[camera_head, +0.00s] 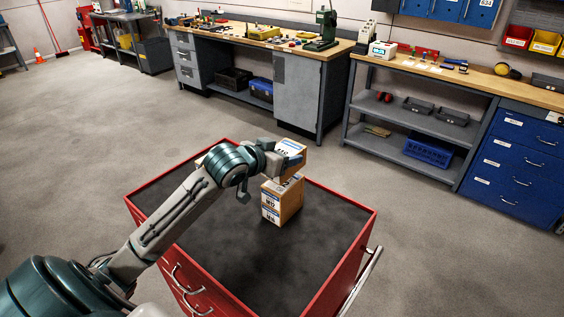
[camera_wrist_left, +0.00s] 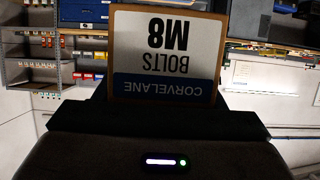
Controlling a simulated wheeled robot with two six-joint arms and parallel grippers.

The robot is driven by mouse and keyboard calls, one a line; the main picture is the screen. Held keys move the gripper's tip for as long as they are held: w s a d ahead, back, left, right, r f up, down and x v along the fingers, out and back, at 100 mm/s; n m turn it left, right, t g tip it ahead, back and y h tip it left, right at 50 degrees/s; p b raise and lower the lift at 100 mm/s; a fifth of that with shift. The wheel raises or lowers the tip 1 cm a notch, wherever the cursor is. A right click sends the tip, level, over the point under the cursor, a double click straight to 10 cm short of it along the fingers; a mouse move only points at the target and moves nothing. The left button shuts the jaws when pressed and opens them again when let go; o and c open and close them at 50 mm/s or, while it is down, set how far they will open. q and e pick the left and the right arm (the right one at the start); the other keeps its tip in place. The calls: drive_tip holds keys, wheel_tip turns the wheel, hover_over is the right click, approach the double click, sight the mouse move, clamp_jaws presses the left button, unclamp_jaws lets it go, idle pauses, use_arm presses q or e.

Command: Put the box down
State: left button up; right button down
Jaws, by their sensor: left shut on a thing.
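My left gripper (camera_head: 277,160) is shut on a cardboard box (camera_head: 291,148) with a white and blue label. In the left wrist view the held box (camera_wrist_left: 166,55) fills the upper middle, its label reading "Corvelane bolts M8" upside down. In the head view the held box is over cardboard boxes (camera_head: 284,203) that look stacked on the red cart's dark top (camera_head: 325,225). I cannot tell whether it touches them. The gripper hides part of the held box. My right gripper is out of view.
The cart's red rim (camera_head: 345,273) surrounds wide bare mat around the boxes. A workbench (camera_head: 301,88) with a green press (camera_head: 323,30) stands behind, and a wooden-topped bench (camera_head: 480,78) with blue drawers is at right. Open grey floor lies between.

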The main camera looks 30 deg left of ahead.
use_arm(q)
wheel_tip(320, 180, down, 3)
drive_tip(key=shift+r+p, duration=0.1)
drive_tip(key=shift+p, duration=0.6)
drive_tip(key=shift+f, duration=0.3)
drive_tip(key=shift+f, duration=0.15)
drive_tip(key=o, duration=1.3)
drive_tip(key=shift+s, duration=0.1)
drive_tip(key=d+p+v, duration=0.1)
drive_tip(key=v, duration=1.1)
drive_tip(key=shift+a, duration=0.45)
